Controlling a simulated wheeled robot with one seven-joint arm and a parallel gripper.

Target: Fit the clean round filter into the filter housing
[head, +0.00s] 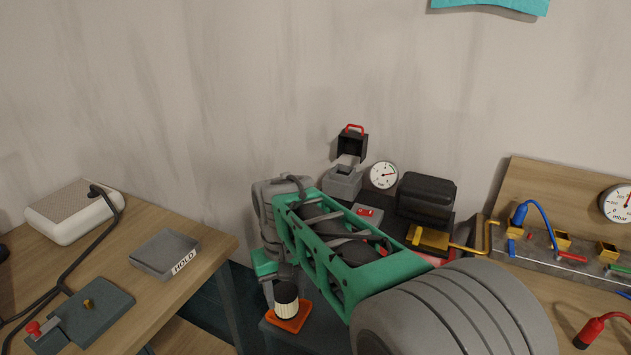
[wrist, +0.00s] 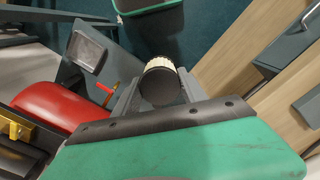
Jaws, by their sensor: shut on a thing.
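The round filter (head: 286,301) has cream pleated sides and a dark end cap. My gripper (wrist: 160,85) is shut on it, one finger on each side, and its dark end shows in the wrist view (wrist: 161,88). In the head view it hangs roughly upright in front of or over an orange square piece (head: 289,318); I cannot tell whether they touch. A grey box (head: 342,183) with a raised dark lid (head: 352,145) and red handle stands at the back and looks like the filter housing. My green arm passes in front of that area and hides part of it.
A round gauge (head: 383,175) and a black unit (head: 427,197) stand right of the grey box. A wooden table (head: 215,246) at left bears a tray marked HOLD (head: 164,255). A red rounded body (wrist: 48,103) and a green-rimmed bin (wrist: 150,8) show in the wrist view.

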